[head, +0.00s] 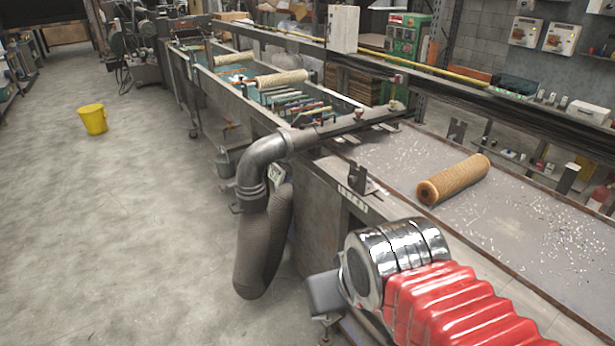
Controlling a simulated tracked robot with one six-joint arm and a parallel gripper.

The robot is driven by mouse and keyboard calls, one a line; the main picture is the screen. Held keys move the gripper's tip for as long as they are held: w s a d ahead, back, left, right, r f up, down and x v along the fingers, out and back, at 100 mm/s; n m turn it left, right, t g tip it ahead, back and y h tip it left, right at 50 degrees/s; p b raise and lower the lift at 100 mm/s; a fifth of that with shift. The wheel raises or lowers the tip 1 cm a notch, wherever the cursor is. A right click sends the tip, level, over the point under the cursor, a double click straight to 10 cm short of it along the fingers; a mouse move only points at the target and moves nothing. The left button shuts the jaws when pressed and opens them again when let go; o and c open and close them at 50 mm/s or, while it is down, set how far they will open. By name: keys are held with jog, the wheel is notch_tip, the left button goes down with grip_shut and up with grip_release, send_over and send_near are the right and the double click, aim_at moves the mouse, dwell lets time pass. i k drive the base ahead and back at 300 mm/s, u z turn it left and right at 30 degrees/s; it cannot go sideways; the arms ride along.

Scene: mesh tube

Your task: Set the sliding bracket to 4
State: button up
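A small dark metal bracket (360,180) stands upright on the near edge of the long bench, beside the upper end of my arm. It looks like the sliding bracket. A pale strip with small dark marks (353,199) sits on the bench side just below it. The marks are too small to read, so I cannot tell which number the bracket stands at. My arm, with a silver section and a red ribbed cover, fills the lower right. The fingers of my gripper do not show. Nothing of mine is seen touching the bracket.
A tan mesh roll (453,179) lies on the bench top (400,152), amid pale specks. A grey duct pipe (262,166) with hanging bags blocks the bench's near side. A yellow bucket (93,119) stands on open floor.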

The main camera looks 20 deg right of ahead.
aim_at(356, 178)
jog(key=u, duration=0.35)
jog(key=i, duration=0.55)
jog(key=u, duration=0.75)
jog(key=i, duration=0.55)
jog(key=u, duration=0.25)
